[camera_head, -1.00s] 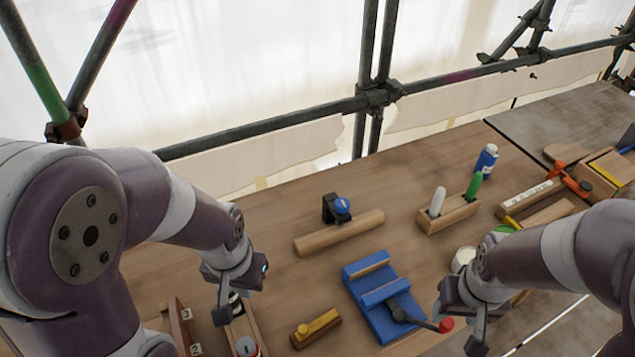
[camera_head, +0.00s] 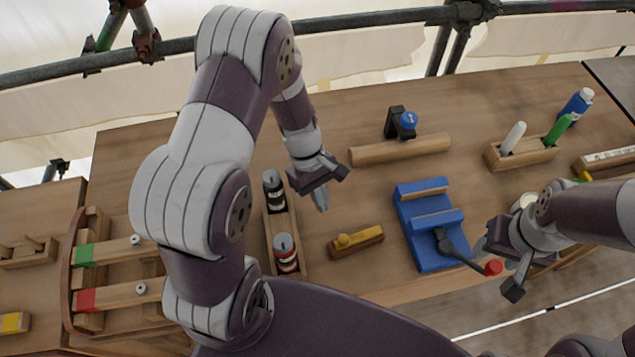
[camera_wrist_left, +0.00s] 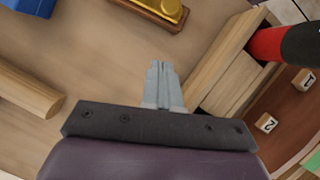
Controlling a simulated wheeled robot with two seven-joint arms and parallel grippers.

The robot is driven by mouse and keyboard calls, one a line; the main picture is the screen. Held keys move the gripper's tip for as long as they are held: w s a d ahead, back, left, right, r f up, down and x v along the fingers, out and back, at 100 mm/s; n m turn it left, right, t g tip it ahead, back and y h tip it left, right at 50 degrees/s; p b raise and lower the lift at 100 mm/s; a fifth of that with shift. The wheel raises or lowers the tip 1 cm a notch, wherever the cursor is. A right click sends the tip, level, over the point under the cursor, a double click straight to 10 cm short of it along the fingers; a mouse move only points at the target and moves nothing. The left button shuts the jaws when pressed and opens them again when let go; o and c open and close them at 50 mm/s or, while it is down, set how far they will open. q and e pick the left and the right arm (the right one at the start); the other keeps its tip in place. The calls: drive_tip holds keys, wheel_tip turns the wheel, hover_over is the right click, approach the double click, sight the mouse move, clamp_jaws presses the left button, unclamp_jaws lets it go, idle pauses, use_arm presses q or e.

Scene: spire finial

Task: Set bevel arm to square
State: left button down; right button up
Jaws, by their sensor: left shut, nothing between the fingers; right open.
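The bevel arm appears to be the dark lever (camera_head: 463,255) with a red knob (camera_head: 493,267). It pivots on a blue fixture (camera_head: 420,205) and points toward the lower right. My right gripper (camera_head: 497,269) is open, with its fingers on either side of the knob in the picture; I cannot tell whether they touch it. My left gripper (camera_head: 321,200) is shut and empty above the table, left of the fixture. The left wrist view shows its closed fingertips (camera_wrist_left: 160,75) and a corner of the fixture (camera_wrist_left: 30,5).
A wooden tray (camera_head: 303,265) with two cans is to the left. A wooden rod (camera_head: 400,149) lies behind, and a pen holder (camera_head: 522,153) stands at right.

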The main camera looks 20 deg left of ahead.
sight(359, 236)
use_arm(q)
drive_tip(key=shift+x, duration=1.05)
drive_tip(key=s+d, duration=0.1)
drive_tip(key=s+d+p, duration=0.1)
drive_tip(key=d, duration=0.1)
drive_tip(key=shift+s+d, duration=0.2)
drive_tip(key=shift+d+f, duration=0.1)
